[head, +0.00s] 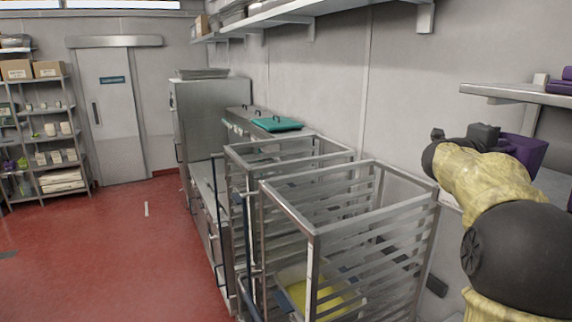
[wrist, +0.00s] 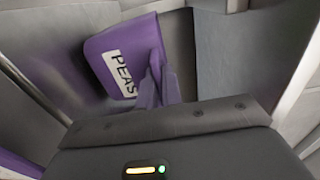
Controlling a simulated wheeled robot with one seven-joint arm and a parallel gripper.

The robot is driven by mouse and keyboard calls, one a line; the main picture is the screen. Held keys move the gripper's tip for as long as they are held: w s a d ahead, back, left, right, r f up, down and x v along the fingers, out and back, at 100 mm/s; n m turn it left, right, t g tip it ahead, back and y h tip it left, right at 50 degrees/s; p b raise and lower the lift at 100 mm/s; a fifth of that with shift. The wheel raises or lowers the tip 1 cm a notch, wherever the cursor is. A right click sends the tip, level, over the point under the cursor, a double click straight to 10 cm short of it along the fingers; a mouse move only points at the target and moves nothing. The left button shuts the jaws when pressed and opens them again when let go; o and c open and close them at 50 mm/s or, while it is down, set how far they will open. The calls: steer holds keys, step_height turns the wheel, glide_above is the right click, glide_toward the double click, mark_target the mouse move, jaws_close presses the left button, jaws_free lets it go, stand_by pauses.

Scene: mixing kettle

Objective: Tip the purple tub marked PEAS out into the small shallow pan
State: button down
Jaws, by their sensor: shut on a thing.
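The purple tub marked PEAS (wrist: 112,50) is in the wrist view, tilted, with its white label facing the camera. My gripper (wrist: 158,82) is shut on the tub at its near side. In the head view the tub (head: 527,150) shows as a purple shape beyond my arm, at the right, just below a wall shelf. My arm hides part of it there. The tub's contents cannot be seen. I cannot make out the small shallow pan in either view.
A wall shelf (head: 520,95) with purple items (head: 562,82) is at the right, close to my arm. Steel rack trolleys (head: 330,225) stand in front, one with a yellow tray (head: 322,297). A green item (head: 277,124) lies on a steel unit. Red floor (head: 110,250) is clear at left.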

steer(key=shift+f, duration=0.4)
